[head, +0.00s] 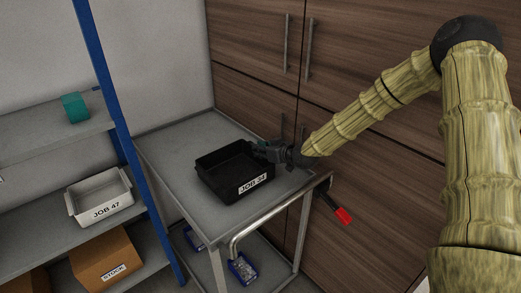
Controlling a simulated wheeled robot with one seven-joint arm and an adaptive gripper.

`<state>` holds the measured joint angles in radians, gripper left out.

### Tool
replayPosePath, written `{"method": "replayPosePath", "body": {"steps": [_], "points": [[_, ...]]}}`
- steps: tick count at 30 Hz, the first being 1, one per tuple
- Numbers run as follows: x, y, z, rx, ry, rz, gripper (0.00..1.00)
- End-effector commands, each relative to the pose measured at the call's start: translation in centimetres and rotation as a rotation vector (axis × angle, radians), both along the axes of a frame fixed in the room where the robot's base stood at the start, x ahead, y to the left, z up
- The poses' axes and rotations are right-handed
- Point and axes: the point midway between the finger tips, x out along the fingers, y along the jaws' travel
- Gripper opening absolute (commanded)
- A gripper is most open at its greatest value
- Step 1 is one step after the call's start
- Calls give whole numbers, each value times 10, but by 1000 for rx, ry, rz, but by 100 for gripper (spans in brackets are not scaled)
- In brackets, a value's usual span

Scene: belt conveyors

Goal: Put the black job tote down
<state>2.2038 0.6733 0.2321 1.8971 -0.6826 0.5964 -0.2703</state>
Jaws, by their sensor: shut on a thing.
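The black tote (213,183), labelled JOB 34, is at the middle of the grey cart top (170,142). It looks level and open at the top, and I see nothing inside it. I cannot tell whether its base touches the cart top or hangs just above it. My gripper (262,150) is at the tote's right rear side, shut on its rim. The fingertips are small and dark against the tote, so their exact hold is hard to see.
A blue-posted shelf (97,75) stands left, with a pale JOB 47 tote (101,195), a STOCK carton (104,262) and a teal item (75,107). Blue bins (242,268) sit on the cart's lower shelf. Wooden cabinets (375,180) stand close behind. The cart top's far left is clear.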

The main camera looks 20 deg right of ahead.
Motion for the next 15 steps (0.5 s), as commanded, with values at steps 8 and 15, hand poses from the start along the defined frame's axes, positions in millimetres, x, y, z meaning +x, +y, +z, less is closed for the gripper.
{"method": "replayPosePath", "body": {"steps": [8, 15], "points": [[1, 0, -4, 1, -3, 0, 0], [0, 0, -6, 1, -2, 0, 25]]}}
